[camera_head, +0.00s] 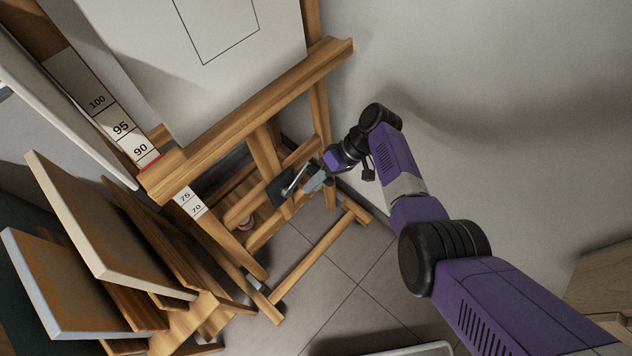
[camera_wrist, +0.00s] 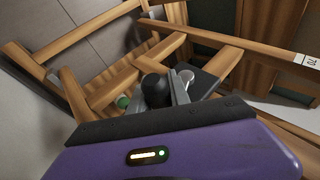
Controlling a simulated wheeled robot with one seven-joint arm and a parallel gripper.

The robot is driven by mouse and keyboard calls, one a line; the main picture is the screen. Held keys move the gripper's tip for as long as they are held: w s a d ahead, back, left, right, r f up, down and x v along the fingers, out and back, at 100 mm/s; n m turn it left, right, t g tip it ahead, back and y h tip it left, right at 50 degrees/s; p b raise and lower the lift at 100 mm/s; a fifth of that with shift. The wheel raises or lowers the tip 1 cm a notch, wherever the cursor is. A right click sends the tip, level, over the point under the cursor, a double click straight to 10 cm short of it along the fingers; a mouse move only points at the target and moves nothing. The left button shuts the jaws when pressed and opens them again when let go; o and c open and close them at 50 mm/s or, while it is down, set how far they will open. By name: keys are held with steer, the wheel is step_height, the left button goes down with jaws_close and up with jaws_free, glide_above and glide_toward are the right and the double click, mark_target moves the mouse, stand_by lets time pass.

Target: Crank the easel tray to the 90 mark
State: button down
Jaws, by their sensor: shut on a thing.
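The wooden easel tray (camera_head: 250,106) slants across the head view under a white canvas (camera_head: 200,50). On the scale strip (camera_head: 110,112), 100, 95 and 90 show above the tray; 75 and 70 show below it. A red mark (camera_head: 148,160) at the tray's left end lies just below the 90 label. The crank has a dark housing (camera_head: 281,189) and a metal arm (camera_head: 295,178). My gripper (camera_head: 314,182) is at the crank's outer end. In the wrist view its grey fingers are shut on the black crank knob (camera_wrist: 156,88). The fingers partly hide the knob.
Framed panels (camera_head: 105,225) lean in a wooden rack (camera_head: 200,318) at lower left. The easel's legs and crossbars (camera_head: 318,248) surround the crank closely. A pale wall (camera_head: 500,80) stands to the right. The tiled floor (camera_head: 340,285) is clear near the easel's foot.

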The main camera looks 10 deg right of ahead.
steer(key=shift+s+a+f, duration=0.2)
steer(key=shift+s+f, duration=0.05)
steer(key=shift+s, duration=0.25)
steer(key=c, duration=1.6)
jaws_free()
steer(key=o, duration=0.3)
steer(key=shift+o, duration=0.3)
steer(key=shift+w, duration=0.1)
steer(key=shift+w+r, duration=0.1)
steer(key=shift+r, duration=0.05)
steer(key=shift+w+d, duration=0.1)
steer(key=p+v, duration=0.1)
steer(key=v, duration=0.6)
steer(key=shift+d+r, duration=0.2)
steer(key=shift+r, duration=0.1)
steer(key=shift+c, duration=0.3)
